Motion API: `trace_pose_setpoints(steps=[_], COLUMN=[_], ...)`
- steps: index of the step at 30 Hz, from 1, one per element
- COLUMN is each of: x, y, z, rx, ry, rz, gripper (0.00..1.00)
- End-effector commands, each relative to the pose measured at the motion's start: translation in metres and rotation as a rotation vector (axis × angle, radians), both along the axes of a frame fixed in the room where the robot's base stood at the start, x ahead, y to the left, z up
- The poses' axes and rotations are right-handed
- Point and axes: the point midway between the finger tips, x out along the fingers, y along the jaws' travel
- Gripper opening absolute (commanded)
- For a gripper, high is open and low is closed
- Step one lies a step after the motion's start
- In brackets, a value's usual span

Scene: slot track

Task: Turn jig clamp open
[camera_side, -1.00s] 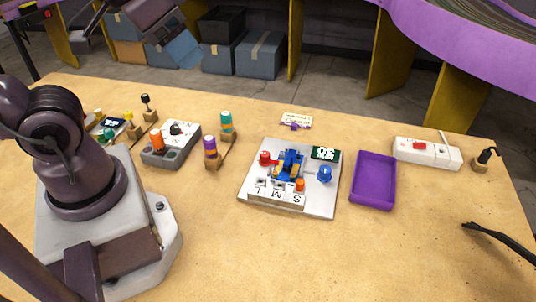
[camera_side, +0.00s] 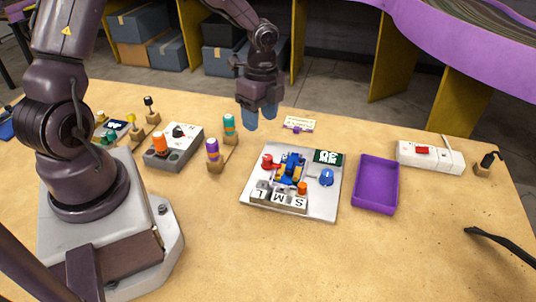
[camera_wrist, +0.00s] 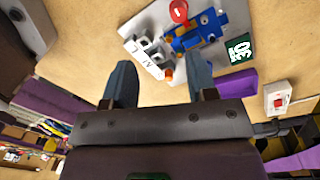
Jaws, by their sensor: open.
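The jig is a light grey plate (camera_side: 325,207) on the wooden table, with a blue clamp body (camera_side: 290,168) with yellow parts in its middle. A red knob (camera_side: 267,161) stands at its left, a blue knob (camera_side: 326,178) at its right. Blocks marked L, M and S (camera_side: 279,199) line its front edge, with a small orange piece beside them. My gripper (camera_side: 258,118) hangs above the table, behind and left of the jig, open and empty. In the wrist view the blue clamp (camera_wrist: 198,32) and red knob (camera_wrist: 179,11) lie beyond my open fingers (camera_wrist: 160,85).
A purple tray (camera_side: 375,184) is right of the jig, with a white switch box (camera_side: 430,157) beyond. Left are a stand with purple and teal-topped pegs (camera_side: 213,151) and a grey box with an orange knob (camera_side: 172,149).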

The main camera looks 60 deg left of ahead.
Motion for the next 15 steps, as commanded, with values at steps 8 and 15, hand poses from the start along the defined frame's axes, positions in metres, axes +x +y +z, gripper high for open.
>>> trace_pose_setpoints(steps=[8, 15], x=[0.020, 0.019], y=[0.000, -0.001], z=[0.005, -0.018], rx=[0.012, 0.007], ry=[-0.071, -0.066], rz=[-0.346, -0.370], gripper=[0.52, 0.52])
